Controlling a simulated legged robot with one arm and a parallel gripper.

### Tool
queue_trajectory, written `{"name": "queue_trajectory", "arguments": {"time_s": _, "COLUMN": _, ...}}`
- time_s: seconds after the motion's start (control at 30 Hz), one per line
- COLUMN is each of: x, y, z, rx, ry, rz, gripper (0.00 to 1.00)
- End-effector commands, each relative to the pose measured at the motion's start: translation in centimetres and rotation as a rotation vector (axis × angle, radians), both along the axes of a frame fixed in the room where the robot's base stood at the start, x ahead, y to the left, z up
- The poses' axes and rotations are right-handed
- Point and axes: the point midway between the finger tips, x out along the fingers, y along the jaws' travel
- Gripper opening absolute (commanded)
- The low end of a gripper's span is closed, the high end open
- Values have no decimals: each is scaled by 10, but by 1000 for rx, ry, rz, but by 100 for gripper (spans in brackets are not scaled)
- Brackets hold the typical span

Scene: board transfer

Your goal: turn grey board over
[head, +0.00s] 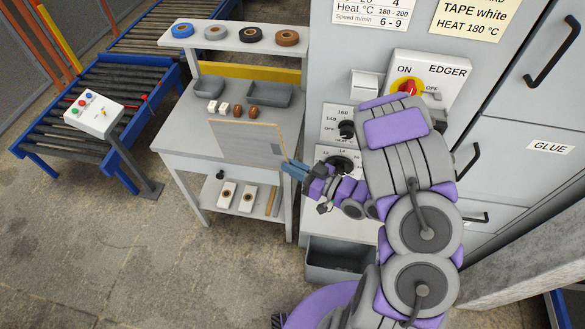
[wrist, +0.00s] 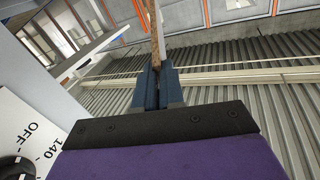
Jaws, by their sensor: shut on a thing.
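The grey board (head: 245,142) is a thin, flat panel held tilted in the air in front of the grey worktable, with a light brown edge along its top. My gripper (head: 291,169) is shut on the board's right edge. In the wrist view the gripper (wrist: 157,70) is shut on the board (wrist: 156,28), which shows edge-on as a narrow brown and pale strip. The board hides part of the tabletop behind it.
The worktable (head: 180,137) carries grey trays (head: 269,94) and small blocks; tape rolls (head: 254,34) lie on its upper shelf. The edger machine (head: 428,80) stands close on the right. A roller conveyor (head: 60,105) and button panel (head: 95,115) stand left.

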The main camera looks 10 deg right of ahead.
Motion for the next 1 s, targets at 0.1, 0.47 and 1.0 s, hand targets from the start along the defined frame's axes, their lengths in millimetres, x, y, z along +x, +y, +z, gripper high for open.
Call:
{"name": "queue_trajectory", "arguments": {"time_s": 0.1, "x": 0, "y": 0, "z": 0, "rx": -69, "ry": -83, "rz": 0, "gripper": 0}}
{"name": "queue_trajectory", "arguments": {"time_s": 0.47, "x": 0, "y": 0, "z": 0, "rx": -249, "ry": -296, "rz": 1, "gripper": 0}}
{"name": "queue_trajectory", "arguments": {"time_s": 1.0, "x": 0, "y": 0, "z": 0, "rx": -701, "ry": -831, "rz": 1, "gripper": 0}}
